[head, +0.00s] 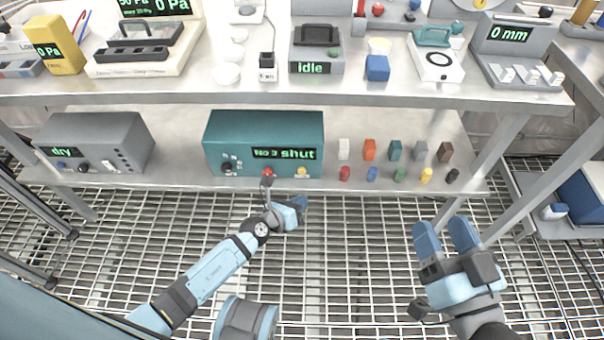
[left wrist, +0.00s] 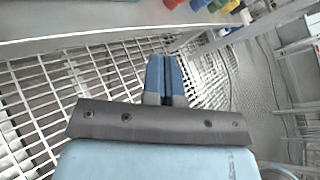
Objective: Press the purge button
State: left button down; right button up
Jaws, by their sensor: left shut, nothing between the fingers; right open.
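A teal box (head: 265,130) with a display reading "No 3 shut" stands on the lower shelf. Its front has a dark knob (head: 228,167), a red button (head: 268,172) and a yellow button (head: 302,171). I cannot read which is the purge button. My left gripper (head: 303,203) is shut and empty, just in front of and below the box, near the yellow button and apart from it. Its closed fingers also show in the left wrist view (left wrist: 165,75), where the box is not in view.
A grey box (head: 95,140) reading "dry" stands left on the lower shelf (head: 180,170). Several small coloured blocks and cylinders stand right of the teal box. The upper table's front edge (head: 300,100) overhangs the shelf. A table leg (head: 500,165) stands near my right gripper.

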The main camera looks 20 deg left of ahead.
aim_at(302, 171)
pick_arm(q)
jog(key=w, duration=0.2)
jog(key=w+a+b, duration=0.1)
jog(key=w, duration=0.1)
jog(key=shift+w+a, duration=0.2)
jog(key=shift+w, duration=0.1)
jog(key=shift+w+a, duration=0.2)
jog(key=shift+w, duration=0.45)
pick_arm(e)
jog(key=shift+a+f+g, duration=0.1)
jog(key=shift+f+g, duration=0.5)
jog(key=shift+f, duration=0.8)
pick_arm(q)
jog(key=shift+w, duration=0.1)
jog(key=shift+w+a, duration=0.15)
jog(key=shift+w, duration=0.15)
pick_arm(e)
jog(key=shift+r, duration=0.1)
pick_arm(q)
jog(key=shift+w+a, duration=0.1)
jog(key=shift+w, duration=0.25)
dwell(0.5)
jog(key=shift+s, duration=0.1)
jog(key=shift+s+d+p, duration=0.2)
jog(key=shift+s+p, duration=0.15)
jog(key=shift+s, duration=0.35)
pick_arm(e)
jog(key=shift+r, duration=0.45)
jog(key=shift+r, duration=0.1)
